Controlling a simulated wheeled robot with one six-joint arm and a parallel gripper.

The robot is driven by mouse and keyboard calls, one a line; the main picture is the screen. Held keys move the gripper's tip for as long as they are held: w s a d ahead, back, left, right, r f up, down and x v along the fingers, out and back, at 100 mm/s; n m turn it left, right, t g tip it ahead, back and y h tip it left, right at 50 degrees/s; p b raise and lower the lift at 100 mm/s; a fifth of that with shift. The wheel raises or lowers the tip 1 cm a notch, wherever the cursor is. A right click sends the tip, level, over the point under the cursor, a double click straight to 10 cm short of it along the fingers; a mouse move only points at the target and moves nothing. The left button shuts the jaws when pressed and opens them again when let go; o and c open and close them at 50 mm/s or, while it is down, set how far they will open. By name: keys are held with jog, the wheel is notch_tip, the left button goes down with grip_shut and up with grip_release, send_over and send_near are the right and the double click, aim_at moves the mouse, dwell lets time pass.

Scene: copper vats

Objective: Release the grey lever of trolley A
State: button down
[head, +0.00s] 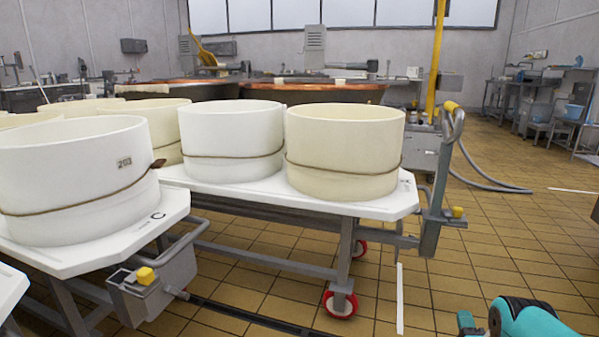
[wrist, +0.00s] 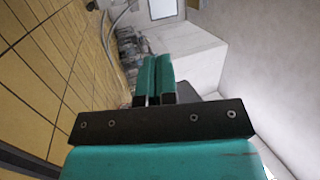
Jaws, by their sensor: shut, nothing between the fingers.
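A white-topped trolley (head: 410,202) stands in the middle of the head view, with two cream tubs on it. The mark at its right corner is too small to read, so I cannot tell if it is trolley A. A grey upright (head: 434,200) at its right end carries a looped grey handle (head: 457,125) with a yellow knob, and a yellow block low down. I cannot tell which part is the lever. My gripper (wrist: 154,72) is shut and empty in the wrist view, away from the trolley. Teal parts of my arm show at the head view's bottom right.
Another trolley (head: 170,215), marked C, stands at the left, with a grey box (head: 160,285) and yellow block at its corner. A grey hose (head: 490,185) lies on the tiled floor behind. Copper vats (head: 330,90) stand farther back. The floor at right is mostly clear.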

jog(key=w+a+r+n+g, duration=0.1)
jog(key=w+a+r+g, duration=0.2)
jog(key=w+r, duration=0.35)
jog(key=w+a+r+n+g, duration=0.1)
jog(key=w+a+r+g, duration=0.1)
jog(key=w+r, duration=0.45)
jog(key=s+a+r+n+g+y, duration=0.2)
jog(key=s+a+r+n+g, duration=0.1)
jog(key=a+r, duration=0.4)
jog(key=s+a+r+n+g+y, duration=0.2)
jog(key=s+a+r+n+y, duration=0.1)
jog(key=a+r, duration=0.45)
jog(key=s+a+r+n+g+y, duration=0.25)
jog(key=s+a+r+n, duration=0.3)
jog(key=s, duration=0.55)
jog(key=s+a+r+n+g+y, duration=0.1)
jog(key=s+a+r+n+g, duration=0.4)
jog(key=s, duration=0.5)
jog(key=s+a+r+n+g, duration=0.15)
jog(key=s+n, duration=0.25)
jog(key=s, duration=0.6)
jog(key=s+a+n+g, duration=0.2)
jog(key=s+n, duration=0.1)
jog(key=s, duration=0.8)
notch_tip(320, 180, up, 36)
jog(key=p, duration=3.6)
jog(key=shift+s+d+r+g, duration=0.15)
jog(key=shift+s+d+g, duration=0.1)
jog(key=shift+d+g, duration=0.1)
